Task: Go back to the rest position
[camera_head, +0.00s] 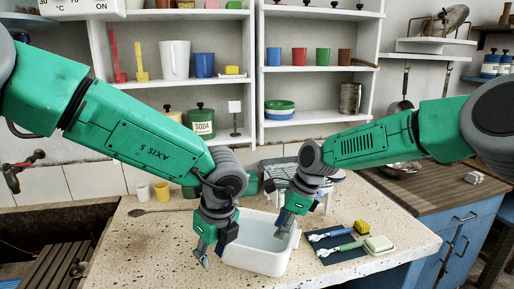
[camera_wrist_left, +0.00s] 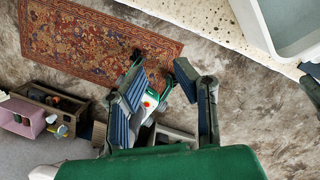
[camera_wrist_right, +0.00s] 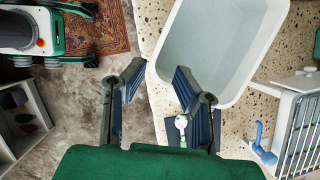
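My left gripper (camera_head: 203,255) is at the front left of the white basin (camera_head: 262,264), beside its left wall. My right gripper (camera_head: 282,222) is over the right side of the basin. In the right wrist view my right gripper (camera_wrist_right: 158,73) has its fingers apart and empty, near the basin's rim. The basin (camera_wrist_right: 213,45) looks empty and stands on the speckled counter (camera_head: 150,240). Both arms reach forward and bend down.
A dish rack (camera_head: 272,171) stands behind. Shelves (camera_head: 251,80) with cups and tins are at the back. A dark sunken trough (camera_head: 40,235) lies left.

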